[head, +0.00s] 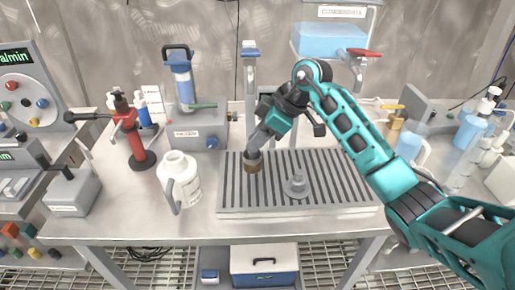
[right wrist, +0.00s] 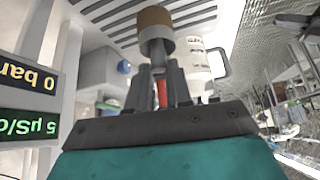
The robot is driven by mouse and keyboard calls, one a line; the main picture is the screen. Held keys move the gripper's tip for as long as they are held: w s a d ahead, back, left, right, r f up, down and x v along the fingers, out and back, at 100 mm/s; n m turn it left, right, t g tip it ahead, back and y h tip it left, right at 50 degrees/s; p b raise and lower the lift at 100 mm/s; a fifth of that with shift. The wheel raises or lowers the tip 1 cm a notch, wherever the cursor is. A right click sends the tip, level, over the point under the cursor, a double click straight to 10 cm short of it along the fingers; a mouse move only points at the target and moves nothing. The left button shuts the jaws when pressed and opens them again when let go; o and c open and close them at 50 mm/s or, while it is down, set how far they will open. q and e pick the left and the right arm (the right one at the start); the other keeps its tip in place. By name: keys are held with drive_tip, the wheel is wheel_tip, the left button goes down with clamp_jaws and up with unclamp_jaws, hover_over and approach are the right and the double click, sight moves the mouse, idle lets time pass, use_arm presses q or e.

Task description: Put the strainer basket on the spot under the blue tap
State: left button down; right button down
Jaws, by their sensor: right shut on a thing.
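My right gripper (head: 254,146) points down at the left part of the grooved drain tray (head: 330,170). It is shut on a small brown and grey cylinder, which I take for the strainer basket (head: 252,166). The basket is upright, brown part down, at or just above the ribs; contact is unclear. In the right wrist view, the basket (right wrist: 156,32) sticks out beyond the fingers (right wrist: 165,85). The blue tap (head: 250,53) tops a grey post behind the tray, roughly in line with the basket. The spot under it cannot be made out. My left gripper is not in view.
A grey knobbed disc (head: 297,186) sits on the tray, right of the basket. A white jug (head: 179,180) stands close left of the tray. A red stand (head: 135,135) and a grey pump unit (head: 198,130) are farther left. A red-levered tank (head: 330,40) is behind.

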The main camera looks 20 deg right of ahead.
sight(258, 153)
drive_tip(key=shift+w, duration=0.25)
drive_tip(key=shift+f, duration=1.8)
drive_tip(key=c, duration=1)
unclamp_jaws()
drive_tip(key=shift+d, duration=0.1)
drive_tip(key=shift+c, duration=0.2)
drive_tip(key=v, duration=0.7)
drive_tip(key=shift+r, duration=0.25)
drive_tip(key=shift+s, duration=0.1)
